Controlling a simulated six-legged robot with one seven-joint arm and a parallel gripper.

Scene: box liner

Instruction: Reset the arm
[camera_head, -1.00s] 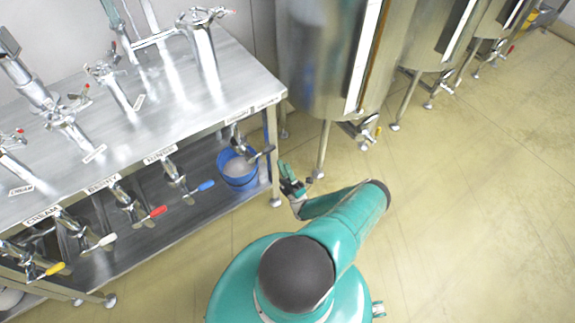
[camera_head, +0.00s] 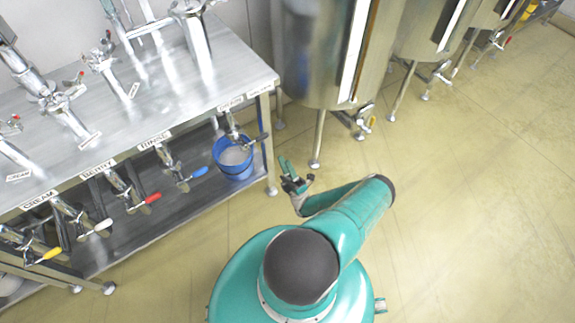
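My teal arm bends out to the right from my body and folds back to the left. Its end, my gripper (camera_head: 296,178), is over the floor just right of the table's right front leg. It is small in the picture, with a teal piece and dark parts. I see nothing held in it, but whether its fingers are open or shut is not clear. It appears apart from the table and the tanks.
A steel table (camera_head: 150,95) with labelled taps stands at the left. A blue bucket (camera_head: 234,164) is on its lower shelf, near my gripper. Steel tanks (camera_head: 322,50) on legs stand behind. The yellowish floor (camera_head: 480,200) at the right is clear.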

